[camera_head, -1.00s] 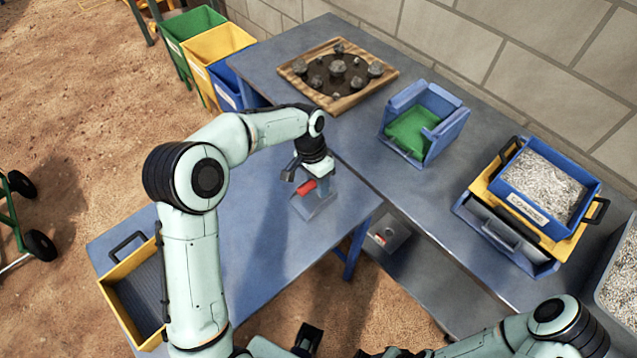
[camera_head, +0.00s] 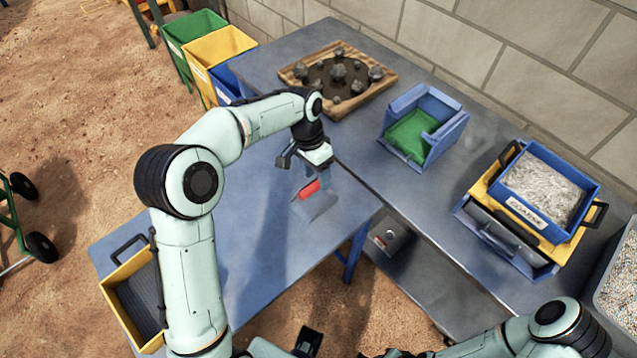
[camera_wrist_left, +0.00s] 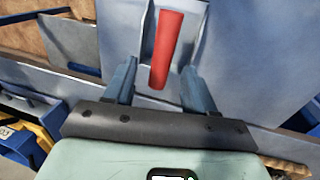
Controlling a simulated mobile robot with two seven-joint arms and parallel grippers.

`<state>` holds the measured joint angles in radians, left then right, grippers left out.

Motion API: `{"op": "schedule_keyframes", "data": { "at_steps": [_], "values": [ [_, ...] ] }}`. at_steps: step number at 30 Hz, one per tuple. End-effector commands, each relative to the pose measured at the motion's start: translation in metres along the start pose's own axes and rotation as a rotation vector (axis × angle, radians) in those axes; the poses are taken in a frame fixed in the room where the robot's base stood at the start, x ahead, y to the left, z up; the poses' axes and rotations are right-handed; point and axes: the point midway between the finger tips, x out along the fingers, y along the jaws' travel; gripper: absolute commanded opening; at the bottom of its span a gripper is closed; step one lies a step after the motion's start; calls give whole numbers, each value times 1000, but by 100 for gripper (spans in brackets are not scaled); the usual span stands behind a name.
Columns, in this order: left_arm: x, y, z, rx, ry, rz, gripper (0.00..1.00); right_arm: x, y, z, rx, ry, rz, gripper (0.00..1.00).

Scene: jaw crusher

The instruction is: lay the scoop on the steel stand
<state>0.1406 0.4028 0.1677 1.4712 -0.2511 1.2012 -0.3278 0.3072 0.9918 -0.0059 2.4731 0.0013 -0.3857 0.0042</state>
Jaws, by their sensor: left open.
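The scoop has a red handle and a grey steel pan (camera_head: 318,206). It lies on the grey-blue metal top of the near table (camera_head: 250,225), close to its right edge. I cannot pick out a separate steel stand from this tabletop. My left gripper (camera_head: 313,172) is just above the scoop, pointing down. In the left wrist view its two fingers (camera_wrist_left: 159,66) stand apart on either side of the red handle (camera_wrist_left: 167,35), with gaps between. The gripper is open and empty.
A wooden tray of dark rocks (camera_head: 388,76), a blue bin with a green inside (camera_head: 455,128) and a blue gravel box (camera_head: 527,208) stand on the long bench by the wall. A yellow crate (camera_head: 119,275) is at the near table's left end. The table's middle is clear.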

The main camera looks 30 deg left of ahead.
Motion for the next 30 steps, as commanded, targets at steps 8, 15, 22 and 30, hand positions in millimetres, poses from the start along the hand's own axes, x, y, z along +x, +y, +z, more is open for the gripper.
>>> {"op": "schedule_keyframes", "data": {
  "at_steps": [8, 15, 22, 30],
  "values": [
    [-55, 0, -1, 0, 3, 0, 55, -11, -5, -3, -2, 5, -2, 37],
    [-68, 0, 0, 1, 0, 1, 55, -13, -6, -3, -2, 6, -2, 37],
    [-68, 0, 0, 0, -1, 1, 55, -12, -6, -3, -2, 6, -2, 37],
    [-68, 0, 0, 0, -1, 1, 55, -12, -6, -3, -2, 6, -2, 37]
  ]
}}
